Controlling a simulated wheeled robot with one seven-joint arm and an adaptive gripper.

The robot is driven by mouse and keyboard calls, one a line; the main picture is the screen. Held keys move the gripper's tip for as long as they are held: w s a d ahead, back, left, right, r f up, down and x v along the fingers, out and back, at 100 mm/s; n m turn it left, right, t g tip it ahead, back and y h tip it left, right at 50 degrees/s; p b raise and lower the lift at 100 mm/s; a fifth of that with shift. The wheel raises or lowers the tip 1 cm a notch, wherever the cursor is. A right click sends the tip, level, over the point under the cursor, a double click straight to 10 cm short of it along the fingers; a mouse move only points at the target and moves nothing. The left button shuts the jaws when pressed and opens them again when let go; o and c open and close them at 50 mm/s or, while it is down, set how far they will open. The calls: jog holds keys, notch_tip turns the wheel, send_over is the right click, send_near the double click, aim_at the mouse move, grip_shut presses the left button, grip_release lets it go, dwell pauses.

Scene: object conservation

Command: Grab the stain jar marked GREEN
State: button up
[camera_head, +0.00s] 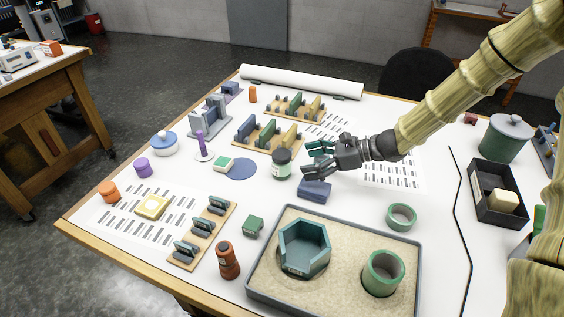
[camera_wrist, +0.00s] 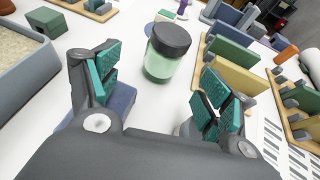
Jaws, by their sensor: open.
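A small jar with a dark lid and pale green contents (camera_head: 281,164) stands upright on the white table, left of my gripper in the head view. It also shows in the wrist view (camera_wrist: 165,55), between and beyond the two fingers. Its label is too small to read. My gripper (camera_head: 318,160) is open and empty, with teal finger pads, to the right of the jar and apart from it. In the wrist view my gripper (camera_wrist: 158,95) spreads around clear space in front of the jar.
A blue block (camera_head: 314,191) lies just below my gripper. Wooden racks (camera_head: 268,136) stand behind the jar. A flat blue disc (camera_head: 241,170) lies left of it. A sand tray (camera_head: 262,287) fills the front. A green block (camera_head: 254,227) stands left of the tray.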

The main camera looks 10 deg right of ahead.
aim_at(291, 164)
jog(key=shift+p+x, duration=0.45)
jog(key=shift+x, duration=1.35)
jog(key=shift+w+p+x, duration=0.2)
jog(key=shift+p+x, duration=0.4)
jog(key=shift+x, duration=0.4)
jog(key=shift+w+p+x, duration=0.15)
jog(key=shift+p+x, duration=0.45)
jog(key=shift+x, duration=0.4)
jog(key=shift+w+a+f, duration=0.25)
jog(key=shift+a+f, duration=0.05)
jog(key=shift+a, duration=0.05)
jog(key=c, duration=1.2)
jog(key=shift+r, duration=0.1)
jog(key=shift+c, duration=0.3)
